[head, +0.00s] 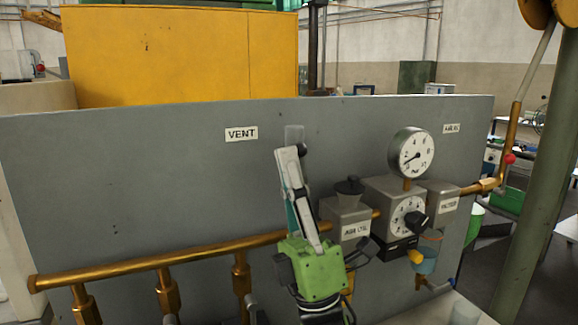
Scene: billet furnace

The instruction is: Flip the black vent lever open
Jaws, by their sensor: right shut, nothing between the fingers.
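The VENT label (241,134) is on the grey panel. Right of it is a small grey plate (294,133). A small black knob (302,149), apparently the end of the black vent lever, shows just below that plate. My right gripper (288,153) points upward in front of the panel, with its fingers shut and empty. Its fingertips are beside the knob, at its left in the picture; I cannot tell whether they touch. The fingers and green gripper body hide the rest of the lever, so its angle cannot be told. My left gripper is not in view.
A brass pipe (160,261) with fittings runs along the lower panel. Right of my gripper stand a grey box with a black knob (348,187), a pressure gauge (411,151), a dial regulator (408,216) and a filter box (443,199). The panel's upper left is clear.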

